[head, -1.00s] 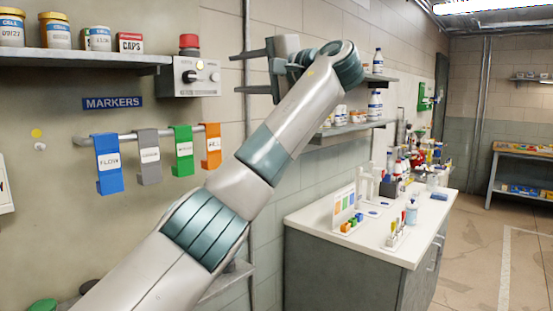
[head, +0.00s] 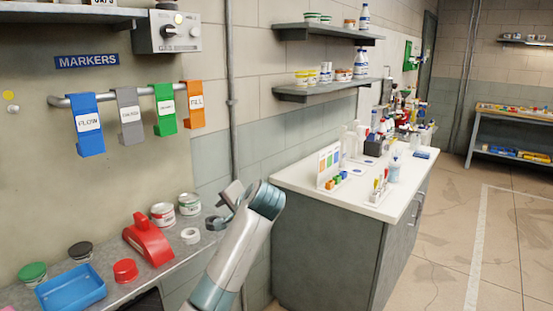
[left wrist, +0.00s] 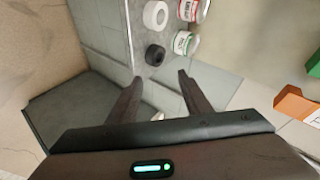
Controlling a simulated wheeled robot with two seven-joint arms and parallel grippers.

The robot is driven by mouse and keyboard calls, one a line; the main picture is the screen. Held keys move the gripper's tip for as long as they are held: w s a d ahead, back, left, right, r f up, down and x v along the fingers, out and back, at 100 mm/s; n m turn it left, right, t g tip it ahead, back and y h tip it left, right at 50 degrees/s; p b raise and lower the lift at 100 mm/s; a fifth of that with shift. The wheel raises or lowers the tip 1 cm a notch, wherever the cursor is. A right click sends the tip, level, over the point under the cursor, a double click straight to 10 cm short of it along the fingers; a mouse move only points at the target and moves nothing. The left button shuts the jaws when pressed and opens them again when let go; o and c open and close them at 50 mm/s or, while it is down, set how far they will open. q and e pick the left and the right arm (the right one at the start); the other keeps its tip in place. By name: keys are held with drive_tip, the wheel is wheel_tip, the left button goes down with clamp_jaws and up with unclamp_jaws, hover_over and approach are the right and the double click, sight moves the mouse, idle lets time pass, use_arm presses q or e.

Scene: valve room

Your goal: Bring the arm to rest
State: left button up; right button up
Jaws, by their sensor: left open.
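My left arm rises from the bottom of the head view. Its left gripper (head: 222,207) is at the right end of the grey shelf (head: 190,236), close to the wall pipe. In the left wrist view the two fingers of this gripper (left wrist: 158,76) stand apart with nothing between them. Beyond the fingertips lie a white roll (left wrist: 155,14), a black ring (left wrist: 155,55) and two cans. The right gripper is not in view.
The shelf holds a red tape dispenser (head: 148,240), a blue tray (head: 71,288) and two cans (head: 163,214). Hanging markers (head: 88,125) are above. A white-topped counter (head: 300,185) stands to the right, with clear floor (head: 450,240) beyond it.

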use_arm(q)
drive_tip(key=s+a+f+n+g+h, duration=0.1)
drive_tip(key=s+a+f+g+h, duration=0.1)
drive_tip(key=s+f, duration=1.15)
drive_tip(key=s+a+f+n+g+h, duration=0.1)
drive_tip(key=s+a+f+h, duration=0.15)
drive_tip(key=s+f, duration=1.1)
drive_tip(key=s+a+f+n+g+h, duration=0.1)
drive_tip(key=s+a+f, duration=0.15)
drive_tip(key=s, duration=0.75)
drive_tip(key=s+a+f+n+g, duration=0.1)
drive_tip(key=s+f, duration=0.3)
drive_tip(key=s, duration=0.5)
drive_tip(key=s+a+f+n+g+h, duration=0.1)
drive_tip(key=s+a+f, duration=0.15)
drive_tip(key=s, duration=0.75)
drive_tip(key=w+d+f+t, duration=0.1)
drive_tip(key=w+d+f, duration=0.1)
drive_tip(key=f, duration=1)
drive_tip(key=w+d+f, duration=0.1)
drive_tip(key=w+f, duration=0.2)
drive_tip(key=f, duration=0.9)
drive_tip(key=s+f, duration=0.4)
drive_tip(key=f, duration=0.4)
drive_tip(key=s+f, duration=0.4)
drive_tip(key=f, duration=0.4)
drive_tip(key=shift+s+d+f+t+h, duration=0.25)
drive_tip(key=shift+s+d+t+h, duration=0.1)
drive_tip(key=shift+d+t+h, duration=0.1)
